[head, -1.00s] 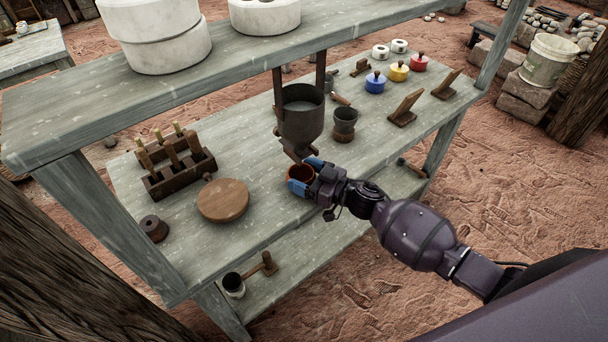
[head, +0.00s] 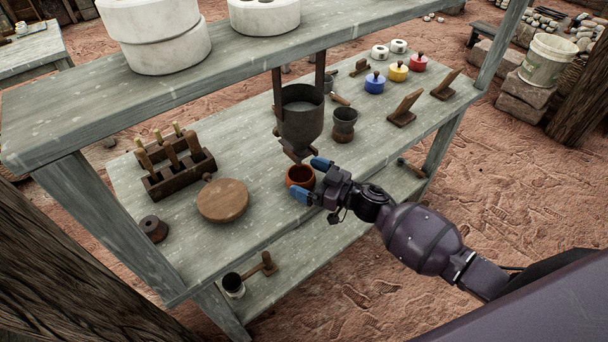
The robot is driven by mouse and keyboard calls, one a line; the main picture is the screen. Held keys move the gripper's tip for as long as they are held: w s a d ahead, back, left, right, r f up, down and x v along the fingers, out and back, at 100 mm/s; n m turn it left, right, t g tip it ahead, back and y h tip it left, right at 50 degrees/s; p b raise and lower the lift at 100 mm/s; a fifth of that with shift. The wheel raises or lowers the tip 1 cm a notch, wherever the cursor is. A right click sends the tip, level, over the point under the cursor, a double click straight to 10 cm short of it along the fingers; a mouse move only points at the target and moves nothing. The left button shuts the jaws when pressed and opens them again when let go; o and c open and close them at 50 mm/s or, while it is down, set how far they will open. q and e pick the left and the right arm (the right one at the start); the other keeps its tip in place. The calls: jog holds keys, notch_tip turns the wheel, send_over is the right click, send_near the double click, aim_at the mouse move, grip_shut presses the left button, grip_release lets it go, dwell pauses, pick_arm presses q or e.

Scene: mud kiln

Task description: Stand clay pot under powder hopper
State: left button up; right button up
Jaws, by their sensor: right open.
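The clay pot (head: 298,176), small, round and reddish-brown, stands upright on the workbench. It is below the outlet of the dark metal powder hopper (head: 301,122), which hangs from the upper shelf with grey powder in it. From this angle I cannot tell whether the pot is exactly centred under the outlet. My right gripper (head: 312,178) is open, with its blue fingertips just to the right of the pot and apart from each other. The near finger overlaps the pot's lower right edge in the picture. My left gripper is not in view.
A round wooden board (head: 222,201) and a wooden tool rack (head: 175,166) lie to the left on the workbench (head: 262,218). Coloured lidded jars (head: 397,71) are farther back. Bench space in front of the pot is clear.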

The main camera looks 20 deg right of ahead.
jog(key=v, duration=1.1)
jog(key=s+d+f+m+g+h, duration=0.1)
jog(key=s+f+m+h, duration=0.2)
jog(key=s+h, duration=0.3)
jog(key=s+d+f+m+g+h, duration=0.1)
jog(key=s+f+m+h, duration=0.3)
jog(key=s, duration=0.8)
notch_tip(320, 180, down, 2)
jog(key=shift+s+f+h, duration=0.15)
jog(key=shift+s+h, duration=0.15)
jog(key=shift+h, duration=0.8)
jog(key=shift+d, duration=0.1)
jog(key=shift+c, duration=0.2)
